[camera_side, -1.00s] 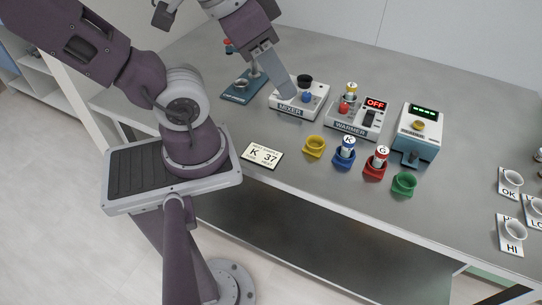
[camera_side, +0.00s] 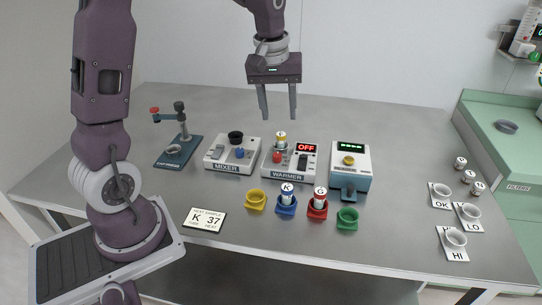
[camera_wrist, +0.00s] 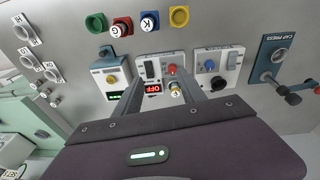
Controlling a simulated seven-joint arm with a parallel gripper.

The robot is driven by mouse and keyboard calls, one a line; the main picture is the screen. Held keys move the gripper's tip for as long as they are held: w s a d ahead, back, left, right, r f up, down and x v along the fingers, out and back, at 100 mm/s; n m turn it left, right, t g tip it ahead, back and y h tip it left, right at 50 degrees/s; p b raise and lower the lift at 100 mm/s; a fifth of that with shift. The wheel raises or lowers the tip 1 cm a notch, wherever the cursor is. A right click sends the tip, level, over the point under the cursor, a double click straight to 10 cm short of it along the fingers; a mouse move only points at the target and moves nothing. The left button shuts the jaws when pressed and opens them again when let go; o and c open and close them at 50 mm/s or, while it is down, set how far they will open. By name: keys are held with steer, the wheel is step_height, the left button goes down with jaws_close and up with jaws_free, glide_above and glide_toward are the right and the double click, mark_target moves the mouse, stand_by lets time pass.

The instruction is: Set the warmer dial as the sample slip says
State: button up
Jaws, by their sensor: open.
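The sample slip (camera_side: 204,219) lies flat at the table's front left and reads K, 37, with smaller words partly legible. The warmer (camera_side: 290,177) is a white box with a lit red OFF display (camera_side: 306,147), a red knob (camera_side: 277,156) and a black switch (camera_side: 303,161). A vial with a yellow band (camera_side: 281,138) stands in its back left. My gripper (camera_side: 279,118) is open and empty, pointing down above and behind the warmer. In the wrist view the warmer (camera_wrist: 161,52) shows between and beyond the fingers, with its red knob (camera_wrist: 172,70) uncovered.
The mixer (camera_side: 229,168) stands close on the left, a box with a green display (camera_side: 350,147) on the right. In front are yellow, blue, red and green cups; tube K (camera_side: 287,189) is in blue (camera_side: 286,208), G (camera_side: 320,193) in red. The cap press (camera_side: 178,150) is far left.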

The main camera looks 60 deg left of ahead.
mark_target(277, 154)
steer(key=w+a+f+n, duration=0.1)
steer(key=a+f, duration=0.1)
steer(key=f, duration=0.1)
steer(key=w+a+f+n, duration=0.1)
steer(key=w+a+f, duration=0.1)
steer(key=a+f, duration=0.1)
steer(key=w+a+f+n+g, duration=0.1)
steer(key=a+f+n, duration=0.1)
steer(key=f, duration=0.3)
steer(key=shift+w+a+f+h, duration=0.2)
steer(key=shift+w+h, duration=0.1)
steer(key=shift+w, duration=0.1)
steer(key=f, duration=0.8)
steer(key=shift+w+a, duration=0.15)
steer(key=shift+w, duration=0.05)
jaws_close()
